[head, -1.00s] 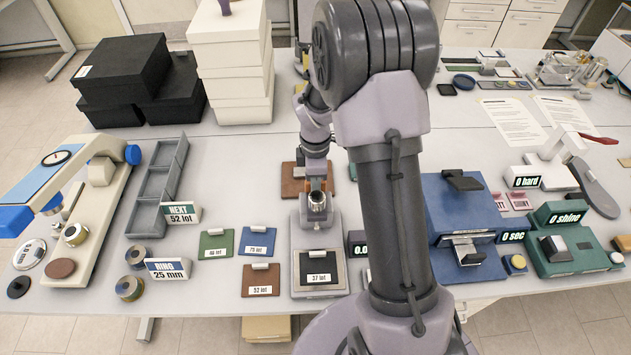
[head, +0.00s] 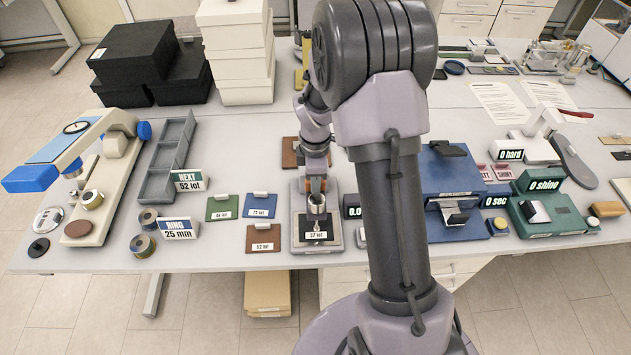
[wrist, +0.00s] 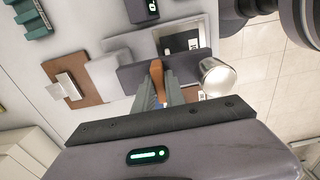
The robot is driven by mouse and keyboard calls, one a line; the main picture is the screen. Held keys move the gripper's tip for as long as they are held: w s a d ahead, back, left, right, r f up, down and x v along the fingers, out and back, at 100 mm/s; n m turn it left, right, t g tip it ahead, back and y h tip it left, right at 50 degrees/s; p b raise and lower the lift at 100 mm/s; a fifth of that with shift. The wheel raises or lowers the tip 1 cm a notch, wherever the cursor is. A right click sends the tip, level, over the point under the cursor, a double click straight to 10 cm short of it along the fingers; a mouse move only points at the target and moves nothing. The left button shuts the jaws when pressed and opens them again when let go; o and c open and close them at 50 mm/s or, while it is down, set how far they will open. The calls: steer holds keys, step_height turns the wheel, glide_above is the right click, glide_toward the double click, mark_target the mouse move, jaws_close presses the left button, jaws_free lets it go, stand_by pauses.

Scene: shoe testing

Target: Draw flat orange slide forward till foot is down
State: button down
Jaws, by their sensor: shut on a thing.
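The flat orange slide (wrist: 157,76) stands between the fingertips of my gripper (wrist: 165,85) in the wrist view; the jaws are shut on it. In the head view my gripper (head: 316,180) is over the grey gauge (head: 299,216), behind a metal cylinder. That metal cylinder (head: 317,205) is over the dark sample card (head: 312,226) labelled 37 lot and hides part of it. The cylinder also shows in the wrist view (wrist: 216,76), beside the gauge's dark block (wrist: 140,75). I cannot tell whether the foot touches the card.
A small display (head: 353,212) stands right of the gauge, with a blue machine (head: 460,180) beyond it. Green, blue and brown sample cards (head: 261,206) lie to the left. A brown plate (head: 290,152) lies behind. My arm hides much of the centre right.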

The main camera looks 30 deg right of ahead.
steer(key=c, duration=1.7)
jaws_free()
steer(key=shift+s+a+f, duration=0.1)
steer(key=shift+s+f, duration=0.15)
steer(key=shift+s, duration=0.1)
steer(key=o, duration=0.3)
steer(key=shift+s, duration=0.15)
steer(key=shift+w, duration=0.3)
step_height(320, 180, up, 18)
steer(key=p, duration=0.3)
steer(key=shift+f, duration=0.25)
steer(key=s+a+f+m+t+b, duration=0.2)
steer(key=s+a+f+m+b, duration=0.1)
steer(key=s+m+b, duration=0.3)
steer(key=s+a+f+m+t+y+b, duration=0.1)
steer(key=s+a+f+m+b, duration=0.2)
steer(key=s+a+m+b, duration=0.3)
steer(key=s+a+f+m+t+y+b, duration=0.1)
steer(key=s+a+f+m+t+b, duration=0.1)
steer(key=s+b, duration=0.7)
steer(key=a+f+m, duration=0.1)
steer(key=a+m, duration=0.1)
steer(key=m, duration=0.1)
steer(key=shift+s+a+f+m+t, duration=0.2)
steer(key=shift+f+m+t, duration=0.1)
steer(key=shift+m, duration=0.1)
